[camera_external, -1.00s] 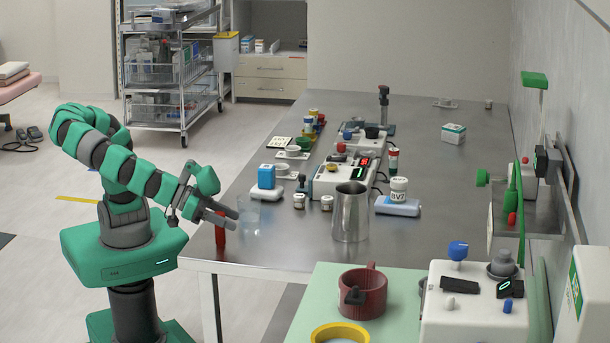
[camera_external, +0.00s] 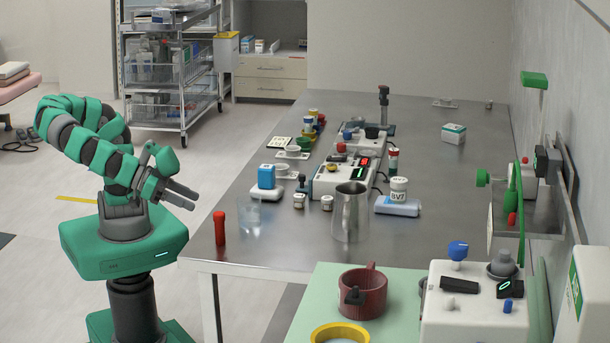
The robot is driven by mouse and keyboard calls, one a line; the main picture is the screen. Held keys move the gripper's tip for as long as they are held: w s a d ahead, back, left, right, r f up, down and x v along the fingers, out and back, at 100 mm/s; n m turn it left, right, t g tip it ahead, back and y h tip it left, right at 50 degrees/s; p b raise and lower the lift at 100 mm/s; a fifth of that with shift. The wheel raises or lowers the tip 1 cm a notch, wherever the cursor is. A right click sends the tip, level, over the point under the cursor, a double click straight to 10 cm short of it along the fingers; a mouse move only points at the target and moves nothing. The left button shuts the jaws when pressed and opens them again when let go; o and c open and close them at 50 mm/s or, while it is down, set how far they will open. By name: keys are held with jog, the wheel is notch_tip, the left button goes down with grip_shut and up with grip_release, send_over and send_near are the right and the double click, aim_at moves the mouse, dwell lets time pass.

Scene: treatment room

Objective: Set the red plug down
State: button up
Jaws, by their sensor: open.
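The red plug (camera_external: 219,229) stands upright on the steel table (camera_external: 290,250), close to the table's front left corner. My gripper (camera_external: 192,197) is open and empty. It is to the left of the red plug and a little higher in the picture, with a clear gap between them. The gripper appears to be out past the table's left edge. Nothing hides the plug.
A clear glass (camera_external: 249,216) stands just right of the plug. A metal jug (camera_external: 350,212) stands farther right. A blue-topped box (camera_external: 266,178) is behind the glass. A green surface with a dark red mug (camera_external: 363,292) is at the front right.

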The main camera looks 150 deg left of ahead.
jog(key=shift+s+d+r, duration=0.25)
jog(key=shift+s+d, duration=0.1)
jog(key=shift+d, duration=0.1)
jog(key=w+d+r+m+t+h, duration=0.35)
jog(key=d+r+m+h, duration=0.3)
jog(key=r, duration=0.65)
jog(key=s+a+r+m+t+h, duration=0.1)
jog(key=a+r+m+t+h, duration=0.1)
jog(key=r, duration=0.9)
jog(key=s+a+r+m+t+h, duration=0.2)
jog(key=a+r, duration=0.1)
jog(key=r, duration=0.8)
jog(key=shift+s+a+r+m, duration=0.15)
jog(key=shift+s+r+m, duration=0.05)
jog(key=shift+r+m, duration=0.2)
jog(key=shift+t, duration=0.25)
notch_tip(320, 180, up, 10)
jog(key=p, duration=1)
jog(key=shift+r, duration=0.15)
